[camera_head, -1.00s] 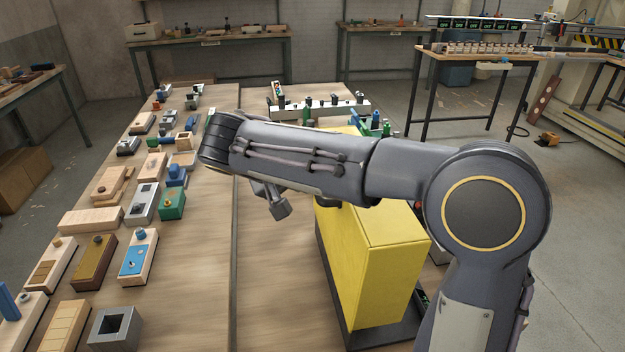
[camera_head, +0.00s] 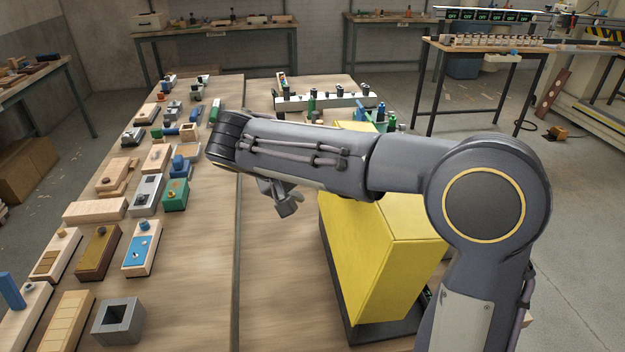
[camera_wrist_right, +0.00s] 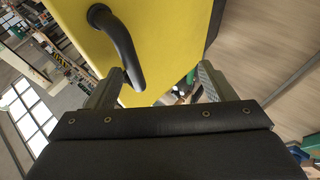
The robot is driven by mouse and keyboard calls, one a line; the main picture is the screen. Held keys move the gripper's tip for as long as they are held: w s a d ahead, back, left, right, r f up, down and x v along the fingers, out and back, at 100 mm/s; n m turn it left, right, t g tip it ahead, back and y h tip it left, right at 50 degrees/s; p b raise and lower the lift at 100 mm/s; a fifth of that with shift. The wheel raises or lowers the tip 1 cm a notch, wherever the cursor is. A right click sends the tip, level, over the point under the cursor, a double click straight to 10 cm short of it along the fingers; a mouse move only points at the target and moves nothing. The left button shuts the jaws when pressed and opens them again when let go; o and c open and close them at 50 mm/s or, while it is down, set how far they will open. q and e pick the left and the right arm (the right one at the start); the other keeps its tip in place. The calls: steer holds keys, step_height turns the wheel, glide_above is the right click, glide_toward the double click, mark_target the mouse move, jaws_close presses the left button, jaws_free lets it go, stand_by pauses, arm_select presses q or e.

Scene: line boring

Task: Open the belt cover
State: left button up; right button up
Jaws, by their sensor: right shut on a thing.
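The yellow belt cover (camera_head: 375,255) is a box over a dark base (camera_head: 375,331) on the bench, right of centre in the head view. It leans to the right on the base. My right arm crosses in front of its upper part. In the right wrist view the cover (camera_wrist_right: 165,30) fills the upper middle, with a black curved handle (camera_wrist_right: 121,48) on its face. My right gripper (camera_wrist_right: 160,74) has a finger on each side of the handle's lower end and is shut on it. The exact contact is hard to see. My left gripper is not in view.
Several wooden, metal and coloured blocks stand along the left of the bench (camera_head: 205,270). A white rail (camera_head: 325,102) with small parts and green pieces lies at the far end. A bare strip of bench lies left of the cover.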

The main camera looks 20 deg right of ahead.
steer(key=v, duration=0.6)
steer(key=shift+s+a, duration=0.15)
steer(key=shift+a, duration=0.2)
steer(key=c, duration=0.4)
steer(key=shift+s+a+r, duration=0.1)
steer(key=shift+a+r, duration=0.2)
steer(key=shift+r, duration=0.25)
steer(key=shift+c, duration=0.2)
